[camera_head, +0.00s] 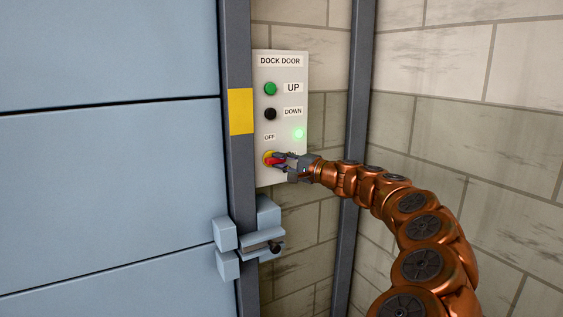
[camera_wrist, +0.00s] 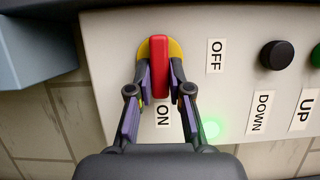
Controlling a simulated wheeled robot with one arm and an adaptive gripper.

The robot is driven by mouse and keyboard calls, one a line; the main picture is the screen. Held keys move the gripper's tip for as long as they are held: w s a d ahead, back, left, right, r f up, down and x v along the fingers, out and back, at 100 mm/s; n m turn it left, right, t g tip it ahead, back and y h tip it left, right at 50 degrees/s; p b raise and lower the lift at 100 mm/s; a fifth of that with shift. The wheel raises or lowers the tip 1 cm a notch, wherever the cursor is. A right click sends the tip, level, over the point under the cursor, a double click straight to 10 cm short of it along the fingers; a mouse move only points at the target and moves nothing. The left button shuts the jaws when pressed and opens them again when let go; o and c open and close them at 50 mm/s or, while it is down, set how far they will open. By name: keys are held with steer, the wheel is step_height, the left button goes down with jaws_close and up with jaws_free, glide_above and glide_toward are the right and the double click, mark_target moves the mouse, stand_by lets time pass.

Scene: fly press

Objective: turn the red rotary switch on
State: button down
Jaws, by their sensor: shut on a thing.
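The red rotary switch (camera_head: 275,160) sits on a yellow round plate low on the grey DOCK DOOR panel (camera_head: 280,111). In the wrist view, the switch's red handle (camera_wrist: 159,66) stands upright in the picture, its lower end toward the ON label (camera_wrist: 163,115). The OFF label (camera_wrist: 215,56) is off to the side of the handle. My gripper (camera_head: 283,161) reaches the switch from the right. In the wrist view, my gripper's two fingers (camera_wrist: 159,76) are shut on the handle, one on each side. The ON label is hidden in the head view.
A green light (camera_head: 299,133) glows on the panel above right of the switch. Above are the green UP button (camera_head: 270,89) and black DOWN button (camera_head: 270,114). A grey latch bracket (camera_head: 250,240) juts out below the panel. A blue door (camera_head: 110,170) is at left.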

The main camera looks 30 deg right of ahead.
steer(key=shift+a, duration=0.1)
steer(key=c, duration=1.1)
jaws_free()
steer(key=shift+w, duration=0.1)
steer(key=shift+s+d, duration=0.2)
steer(key=shift+s, duration=0.1)
steer(key=v, duration=1.1)
steer(key=shift+s, duration=0.25)
